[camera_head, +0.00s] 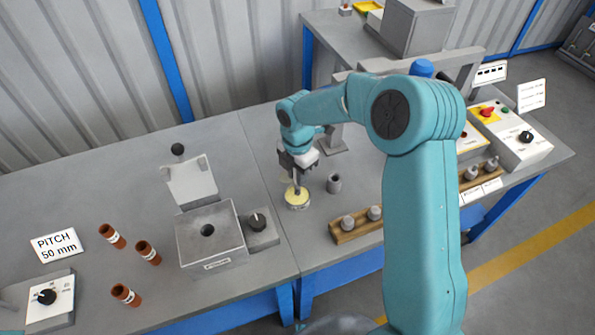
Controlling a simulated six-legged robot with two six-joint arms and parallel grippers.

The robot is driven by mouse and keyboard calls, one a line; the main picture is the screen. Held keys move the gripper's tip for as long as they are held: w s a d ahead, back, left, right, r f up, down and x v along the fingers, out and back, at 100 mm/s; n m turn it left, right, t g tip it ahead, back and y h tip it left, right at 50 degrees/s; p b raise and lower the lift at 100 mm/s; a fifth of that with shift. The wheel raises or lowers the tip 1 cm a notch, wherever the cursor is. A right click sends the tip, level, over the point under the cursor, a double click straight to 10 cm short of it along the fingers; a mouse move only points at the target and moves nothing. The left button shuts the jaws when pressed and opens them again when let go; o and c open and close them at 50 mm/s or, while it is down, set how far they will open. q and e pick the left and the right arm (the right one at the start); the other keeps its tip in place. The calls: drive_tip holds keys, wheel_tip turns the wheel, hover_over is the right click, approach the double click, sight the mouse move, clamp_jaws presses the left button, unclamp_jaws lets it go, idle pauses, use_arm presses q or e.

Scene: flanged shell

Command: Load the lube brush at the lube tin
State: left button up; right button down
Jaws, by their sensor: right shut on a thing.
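The lube tin (297,203) is a short round tin with pale yellow content, standing on the grey bench right of the seam between two tabletops. My right gripper (297,172) points down right above the tin. It is shut on a slim object, which I take to be the lube brush (297,188); its lower end meets the yellow content or is just over it, I cannot tell which. The gripper hides the brush's upper part. My left gripper is not in view.
A grey cup (334,183) stands close right of the tin. A wooden rack (348,233) with grey plugs is in front. A grey block with a hole (213,250) stands left, near several brown tubes (148,252). A control box (520,142) is at the right.

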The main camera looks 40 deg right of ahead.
drive_tip(key=shift+a+f+b, duration=0.1)
drive_tip(key=shift+f+b, duration=0.25)
drive_tip(key=shift+f, duration=0.15)
idle(1.8)
drive_tip(key=shift+r+p, duration=0.8)
drive_tip(key=shift+r, duration=0.1)
wheel_tip(320, 180, up, 5)
drive_tip(key=p, duration=0.4)
drive_tip(key=shift+r, duration=0.2)
drive_tip(key=shift+w+f, duration=0.1)
